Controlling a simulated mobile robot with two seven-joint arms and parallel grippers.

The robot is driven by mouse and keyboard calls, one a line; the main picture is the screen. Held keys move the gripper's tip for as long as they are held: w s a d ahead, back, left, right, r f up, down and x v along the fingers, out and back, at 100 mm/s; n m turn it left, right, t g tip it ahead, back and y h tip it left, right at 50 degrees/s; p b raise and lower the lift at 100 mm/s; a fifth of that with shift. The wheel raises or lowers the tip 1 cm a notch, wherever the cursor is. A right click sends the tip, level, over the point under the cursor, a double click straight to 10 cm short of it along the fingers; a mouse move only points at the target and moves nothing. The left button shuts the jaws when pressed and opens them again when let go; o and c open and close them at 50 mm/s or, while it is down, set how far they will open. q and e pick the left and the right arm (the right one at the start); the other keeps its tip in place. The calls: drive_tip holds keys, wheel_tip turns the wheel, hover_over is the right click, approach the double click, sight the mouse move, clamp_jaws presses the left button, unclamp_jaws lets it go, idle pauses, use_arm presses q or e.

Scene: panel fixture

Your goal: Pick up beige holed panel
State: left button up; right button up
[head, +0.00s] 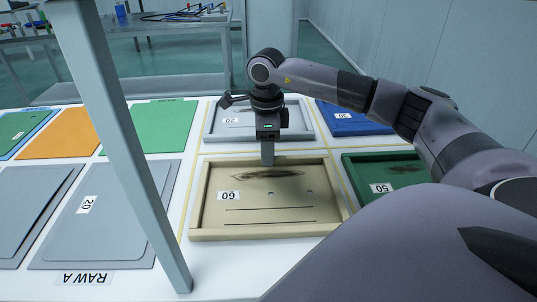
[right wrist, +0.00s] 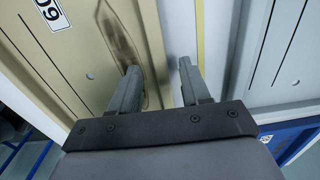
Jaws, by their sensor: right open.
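The beige holed panel (head: 270,200) lies flat on the white table in the middle of the head view. It has a raised rim, small holes, thin dark slots, a dark smudge and a label reading 60. My right gripper (head: 267,162) points down at its far rim. In the right wrist view the beige panel (right wrist: 60,45) fills the left side. My right gripper (right wrist: 159,70) is open there, one finger over the panel side and the other over the gap beyond its rim. Contact with the rim cannot be told. My left gripper is not in view.
A grey panel (head: 230,124) lies just behind, a blue one (head: 350,124) behind right, and a green one (head: 365,165) to the right. Flat grey (head: 120,205), orange (head: 60,146) and green (head: 150,127) sheets lie left. A pale post (head: 125,150) stands in front of them.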

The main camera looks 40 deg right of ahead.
drive_tip(key=shift+f, duration=0.7)
clamp_jaws()
drive_tip(key=shift+w+r, duration=0.1)
drive_tip(key=shift+r, duration=0.1)
